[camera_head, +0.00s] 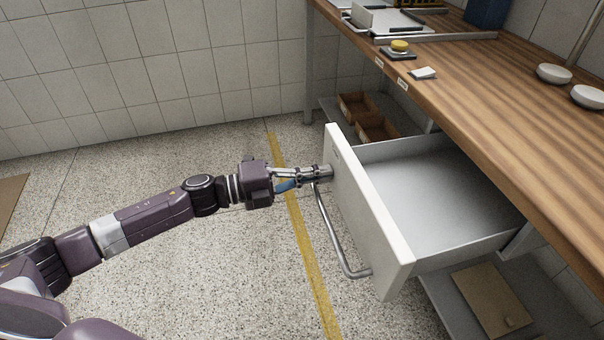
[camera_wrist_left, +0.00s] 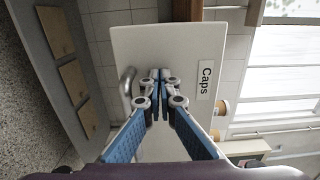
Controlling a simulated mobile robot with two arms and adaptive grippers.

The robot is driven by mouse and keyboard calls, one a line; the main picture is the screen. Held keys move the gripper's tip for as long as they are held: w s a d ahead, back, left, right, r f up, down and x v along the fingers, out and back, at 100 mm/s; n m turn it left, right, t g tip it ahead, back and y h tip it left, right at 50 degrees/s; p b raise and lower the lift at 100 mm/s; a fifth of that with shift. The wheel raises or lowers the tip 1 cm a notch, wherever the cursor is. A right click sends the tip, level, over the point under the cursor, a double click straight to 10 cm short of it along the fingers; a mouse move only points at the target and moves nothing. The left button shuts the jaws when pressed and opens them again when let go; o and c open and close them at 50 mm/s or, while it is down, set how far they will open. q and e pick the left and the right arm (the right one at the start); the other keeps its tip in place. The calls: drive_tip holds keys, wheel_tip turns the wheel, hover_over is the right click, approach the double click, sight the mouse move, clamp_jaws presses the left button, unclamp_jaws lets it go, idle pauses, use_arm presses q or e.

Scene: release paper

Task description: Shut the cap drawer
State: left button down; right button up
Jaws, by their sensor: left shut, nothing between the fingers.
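The cap drawer (camera_head: 430,190) is pulled out from under the wooden worktop, and its inside looks empty. Its white front panel (camera_head: 366,210) faces left in the head view and carries a bent metal handle (camera_head: 335,240). In the left wrist view the panel (camera_wrist_left: 150,50) fills the middle, with a label reading "Caps" (camera_wrist_left: 204,80). My left gripper (camera_head: 326,173) is shut and empty, its fingertips at the panel near the upper end of the handle. In the wrist view the closed fingertips (camera_wrist_left: 160,75) lie between handle and label; whether they touch the panel I cannot tell.
The wooden worktop (camera_head: 470,90) runs above the drawer, with white bowls (camera_head: 554,73) and a yellow item (camera_head: 399,46) on it. Brown bins (camera_head: 375,128) stand on a lower shelf behind the drawer. A brown board (camera_head: 494,298) lies on the shelf below.

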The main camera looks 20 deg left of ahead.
use_arm(q)
drive_tip(key=p, duration=0.1)
approach(414, 166)
drive_tip(key=s+a+r, duration=0.1)
drive_tip(key=a+r, duration=0.1)
drive_tip(key=s+a+r, duration=0.2)
drive_tip(key=shift+s+a+r, duration=0.15)
drive_tip(key=shift+s+a, duration=0.05)
drive_tip(key=shift+s, duration=0.05)
drive_tip(key=x, duration=0.5)
drive_tip(key=shift+w+d, duration=0.15)
use_arm(e)
wheel_tip(414, 166, down, 4)
drive_tip(key=f, duration=0.1)
use_arm(q)
drive_tip(key=x, duration=0.3)
drive_tip(key=b+x, duration=0.1)
drive_tip(key=x, duration=0.5)
drive_tip(key=shift+w+f+b, duration=0.1)
drive_tip(key=shift+f+b, duration=0.2)
drive_tip(key=shift+b, duration=0.05)
drive_tip(key=shift+w+d, duration=0.35)
drive_tip(key=shift+d, duration=0.2)
drive_tip(key=shift+r, duration=0.2)
use_arm(e)
wheel_tip(414, 166, up, 8)
drive_tip(key=shift+s+f, duration=0.25)
drive_tip(key=shift+s, duration=0.15)
use_arm(q)
drive_tip(key=shift+a, duration=0.1)
